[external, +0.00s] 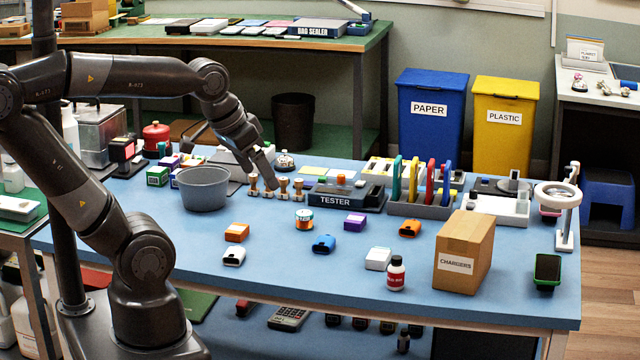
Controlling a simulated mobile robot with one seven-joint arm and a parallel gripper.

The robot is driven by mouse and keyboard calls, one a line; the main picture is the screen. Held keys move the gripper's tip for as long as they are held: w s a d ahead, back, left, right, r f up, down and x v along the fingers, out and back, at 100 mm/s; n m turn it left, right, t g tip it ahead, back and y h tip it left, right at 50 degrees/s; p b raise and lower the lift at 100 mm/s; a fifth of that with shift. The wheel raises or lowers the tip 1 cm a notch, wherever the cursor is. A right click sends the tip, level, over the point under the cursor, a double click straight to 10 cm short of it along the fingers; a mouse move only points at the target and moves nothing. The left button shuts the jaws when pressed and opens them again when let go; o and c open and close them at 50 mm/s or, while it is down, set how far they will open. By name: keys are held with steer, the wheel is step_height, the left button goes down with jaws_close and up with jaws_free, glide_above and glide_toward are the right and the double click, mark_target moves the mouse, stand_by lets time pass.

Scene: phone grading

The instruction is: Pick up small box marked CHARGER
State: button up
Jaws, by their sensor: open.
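A brown cardboard box (464,250) with a white label reading CHARGERS stands upright at the front right of the blue table. Smaller boxes lie left of it: an orange one (237,232), a purple one (355,222) and a white one (378,259). Any print on these is too small to read, so I cannot tell which is marked CHARGER. My gripper (264,183) is open and points down above the back left of the table, near the brass-topped stands (283,187). It is far from the cardboard box and appears empty.
A grey bowl (204,190) stands left of my gripper. The TESTER unit (345,200) and a grey rack (420,207) are at the back. A red bottle (396,274) stands near the cardboard box; a blue item (324,244) lies mid-table.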

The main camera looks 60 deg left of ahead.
steer(key=w+d+f+n+g+h, duration=0.1)
steer(key=w+f+n+g+h, duration=0.25)
steer(key=w+f+n, duration=0.4)
steer(key=n+t+h, duration=0.6)
steer(key=n+t, duration=0.2)
steer(key=n, duration=1.1)
glide_toward(380, 253)
steer(key=shift+w+d+g, duration=0.15)
steer(key=shift+w+g, duration=0.1)
steer(key=shift+w, duration=0.15)
steer(key=x, duration=1)
steer(key=shift+w+d+f, duration=0.1)
steer(key=shift+w+d, duration=0.1)
steer(key=shift+d, duration=0.05)
steer(key=shift+c, duration=0.4)
steer(key=c, duration=1)
